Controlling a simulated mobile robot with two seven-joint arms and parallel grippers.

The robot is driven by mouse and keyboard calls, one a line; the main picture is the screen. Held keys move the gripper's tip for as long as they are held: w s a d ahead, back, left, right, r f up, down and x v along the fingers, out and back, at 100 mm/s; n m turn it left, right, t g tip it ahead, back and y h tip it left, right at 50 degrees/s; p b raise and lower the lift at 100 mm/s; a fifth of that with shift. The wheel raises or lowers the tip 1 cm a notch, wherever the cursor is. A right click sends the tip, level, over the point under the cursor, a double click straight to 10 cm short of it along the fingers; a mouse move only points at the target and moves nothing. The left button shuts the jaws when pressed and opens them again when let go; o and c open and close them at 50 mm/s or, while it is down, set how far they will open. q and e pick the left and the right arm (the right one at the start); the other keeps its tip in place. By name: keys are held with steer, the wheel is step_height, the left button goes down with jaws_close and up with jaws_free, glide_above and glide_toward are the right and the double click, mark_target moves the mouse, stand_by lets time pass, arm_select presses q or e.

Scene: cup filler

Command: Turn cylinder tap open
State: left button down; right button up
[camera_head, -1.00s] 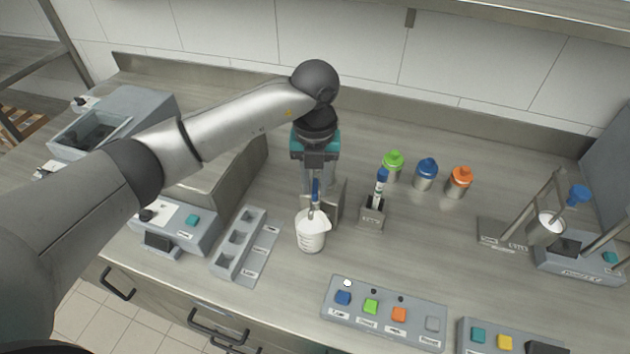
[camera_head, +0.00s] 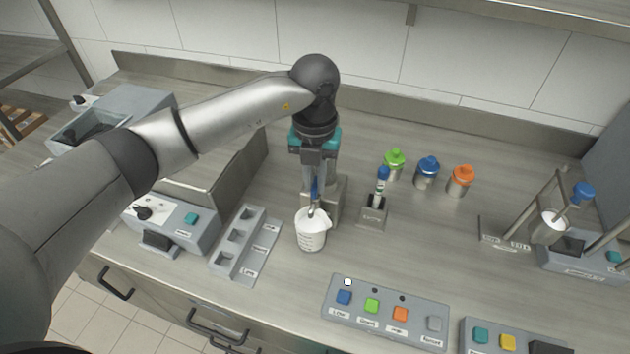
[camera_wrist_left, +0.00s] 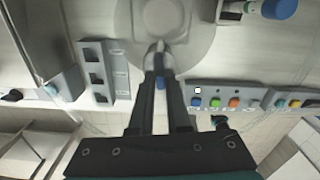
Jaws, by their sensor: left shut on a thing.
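The tap's blue handle (camera_head: 314,188) is between the fingers of my left gripper (camera_head: 314,194), which is shut on it. A bit of the blue handle also shows between the dark fingers in the left wrist view (camera_wrist_left: 160,83). The tap's thin spout (camera_head: 313,210) points down over a white beaker (camera_head: 311,236) with a pouring lip. The grey cylinder body (camera_head: 333,199) behind is partly hidden by my gripper and wrist. In the left wrist view my gripper (camera_wrist_left: 159,68) reaches toward the large round cylinder shape. My right gripper is not in view.
A holder with a pen-like tool (camera_head: 372,213) stands close to the right. Green, blue and orange capped bottles (camera_head: 427,170) stand behind it. A button panel (camera_head: 386,313) lies in front, and a slotted rack (camera_head: 240,245) lies left of the beaker.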

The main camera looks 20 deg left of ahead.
mark_target(314, 186)
arm_select(q)
steer(key=c, duration=0.9)
jaws_free()
steer(key=shift+r, duration=0.1)
step_height(314, 186, up, 15)
steer(key=shift+r, duration=0.1)
